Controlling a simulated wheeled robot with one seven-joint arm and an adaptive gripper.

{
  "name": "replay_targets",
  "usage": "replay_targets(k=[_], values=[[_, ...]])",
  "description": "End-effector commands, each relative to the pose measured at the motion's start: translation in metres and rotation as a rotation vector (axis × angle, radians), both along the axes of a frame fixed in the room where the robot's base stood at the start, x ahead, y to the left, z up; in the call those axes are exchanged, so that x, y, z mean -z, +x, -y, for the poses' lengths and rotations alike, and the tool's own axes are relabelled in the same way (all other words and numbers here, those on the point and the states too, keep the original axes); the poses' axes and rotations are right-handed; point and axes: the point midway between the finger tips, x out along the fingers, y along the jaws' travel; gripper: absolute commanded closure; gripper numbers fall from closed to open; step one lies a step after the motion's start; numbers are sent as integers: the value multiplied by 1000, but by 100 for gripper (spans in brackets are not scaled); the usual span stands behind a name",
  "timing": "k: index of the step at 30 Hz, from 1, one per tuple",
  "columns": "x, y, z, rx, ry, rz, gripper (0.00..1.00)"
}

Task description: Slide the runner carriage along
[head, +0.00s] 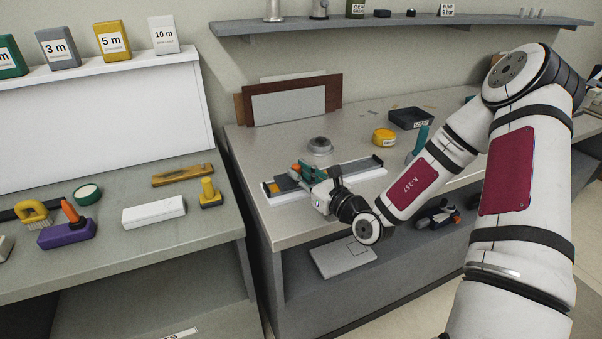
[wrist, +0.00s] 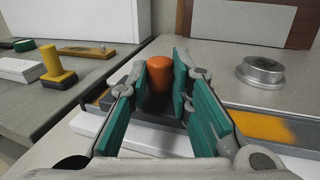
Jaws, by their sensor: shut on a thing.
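The runner rail (head: 362,166) is a long dark track on a white base, lying near the front edge of the grey bench. It also shows in the wrist view, with a worn orange strip (wrist: 258,126) on the right. The carriage has an upright orange knob (wrist: 159,78); its lower body is mostly hidden by my fingers. My gripper (wrist: 162,82) has its teal-padded fingers on either side of the knob and is shut on it. In the head view my gripper (head: 305,172) is over the left part of the rail, and the carriage is mostly hidden.
A round metal piece (head: 320,145) stands just behind the rail. A yellow tape roll (head: 384,136) and a dark tray (head: 411,118) lie farther back. Framed panels (head: 290,104) lean at the back wall. The left bench holds a yellow-handled tool (head: 209,194) and a white block (head: 153,212).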

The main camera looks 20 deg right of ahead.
Motion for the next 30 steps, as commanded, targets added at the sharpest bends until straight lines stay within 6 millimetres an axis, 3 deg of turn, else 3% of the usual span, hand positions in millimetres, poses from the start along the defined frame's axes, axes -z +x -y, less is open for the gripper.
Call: replay_targets(k=[15,16,19,30], values=[[-4,0,-21,-4,2,10,100],[-4,0,-21,-2,2,10,78],[-3,0,-20,-1,1,9,57],[-1,-5,-18,0,1,2,57]])
